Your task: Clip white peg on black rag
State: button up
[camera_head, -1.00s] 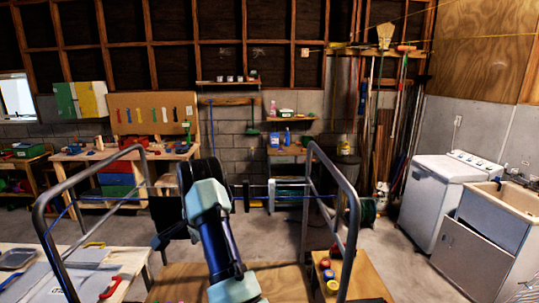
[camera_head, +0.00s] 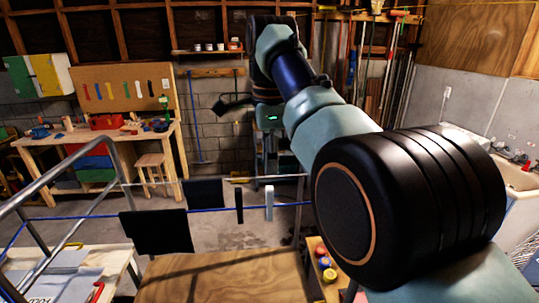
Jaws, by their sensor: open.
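A black rag (camera_head: 155,232) hangs over the blue clothesline at the left. A second dark cloth (camera_head: 203,193) hangs on a line farther back. A pale, narrow white peg (camera_head: 269,203) is upright on the blue line, right of the rag and apart from it. A black peg (camera_head: 239,207) is between them. My gripper (camera_head: 220,106) is small and dark, above the line in the picture, pointing left. It is open, with nothing visible in it. My arm crosses the upper middle and right and hides the line's right end.
A metal rack frame (camera_head: 110,160) stands at the left. A wooden board (camera_head: 225,280) is below the line, with small jars (camera_head: 325,262) on a wooden top to its right. A workbench (camera_head: 100,140) stands behind at left. The air around the pegs looks clear.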

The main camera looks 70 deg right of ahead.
aim_at(270, 187)
notch_tip(270, 187, down, 9)
jog(key=b, duration=0.7)
jog(key=shift+w+d+r, duration=0.1)
jog(key=shift+d+r, duration=0.05)
grip_shut()
jog(key=shift+r+p, duration=2.8)
jog(key=shift+r, duration=0.05)
